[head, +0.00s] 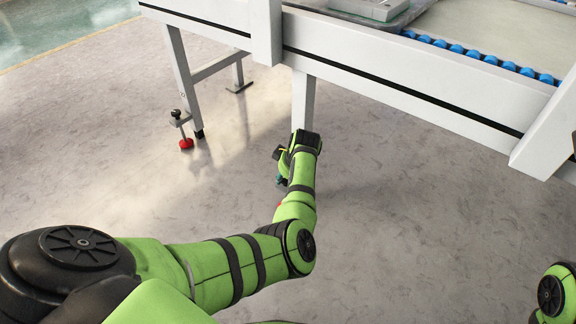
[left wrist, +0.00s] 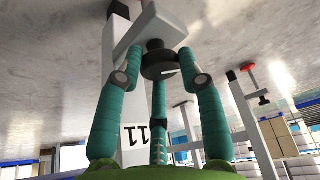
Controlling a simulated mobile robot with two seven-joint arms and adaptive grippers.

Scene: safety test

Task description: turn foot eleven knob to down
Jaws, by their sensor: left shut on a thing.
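My left gripper (head: 282,180) is low beside a white table leg (head: 304,100) in the head view, partly hidden by its own wrist. In the left wrist view, where the floor is at the top, its teal fingers (left wrist: 160,66) are shut around a dark round knob (left wrist: 158,48) under a grey bracket (left wrist: 148,26). An upside-down label 11 (left wrist: 136,136) is on the white leg beside it. The foot eleven knob is hidden in the head view. My right gripper is out of view.
Another foot with a red disc (head: 186,143) and dark knob (head: 175,113) stands at a leg to the left. The white conveyor frame (head: 400,75) with blue rollers (head: 455,48) runs above. The floor around is clear.

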